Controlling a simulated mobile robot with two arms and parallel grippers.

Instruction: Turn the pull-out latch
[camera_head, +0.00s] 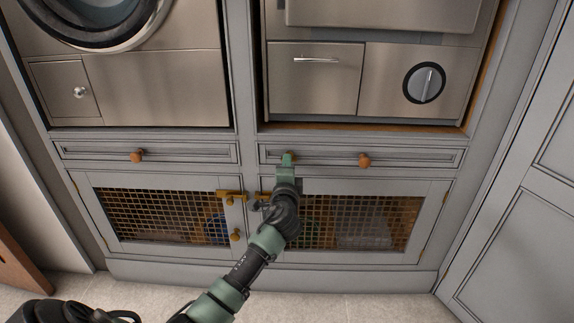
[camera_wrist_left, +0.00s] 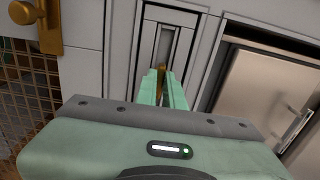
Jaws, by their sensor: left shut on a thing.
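My left gripper (camera_head: 289,160) reaches up to the narrow right-hand pull-out front (camera_head: 325,155) below the oven-like unit. Its green fingers are shut on a small brown knob near the left end of that front. The knob (camera_wrist_left: 162,71) shows as a brown-gold sliver between the fingertips in the wrist view, mostly hidden by them. A second brown knob (camera_head: 364,160) sits free farther right on the same front. The pull-out front looks flush with its frame. No separate part marked as its latch can be made out. My right gripper is not in view.
Below are two mesh-panelled doors with brass latches (camera_head: 231,195); one brass latch (camera_wrist_left: 40,22) shows in the wrist view. Another pull-out with one knob (camera_head: 136,155) is at left. A tall grey door (camera_head: 530,200) stands at right. The tiled floor (camera_head: 330,307) in front is bare.

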